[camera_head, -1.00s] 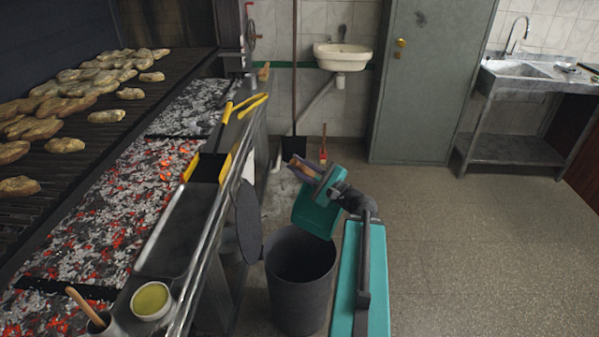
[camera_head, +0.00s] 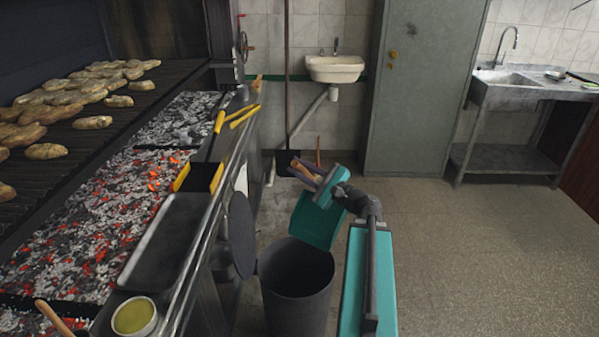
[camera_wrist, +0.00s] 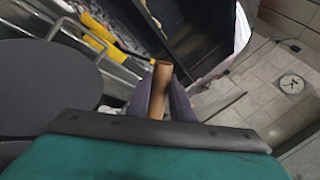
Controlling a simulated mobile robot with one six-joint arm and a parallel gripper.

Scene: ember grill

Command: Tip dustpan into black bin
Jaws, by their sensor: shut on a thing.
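The black bin (camera_head: 296,310) stands on the floor beside the grill counter, mouth open upward. Its round dark lid (camera_head: 241,235) stands raised at its left; a dark disc shows at the left of the wrist view (camera_wrist: 48,95). My gripper (camera_head: 303,171) is above the bin's far side, with its grey fingers pointing up and left. They are shut on a brown wooden handle (camera_wrist: 158,92), apparently the dustpan's. No pan contents show.
The grill counter, with hot coals (camera_head: 90,215), a metal tray (camera_head: 165,240) and yellow-handled tools (camera_head: 235,118), borders the left. The floor (camera_head: 470,250) to the right is clear.

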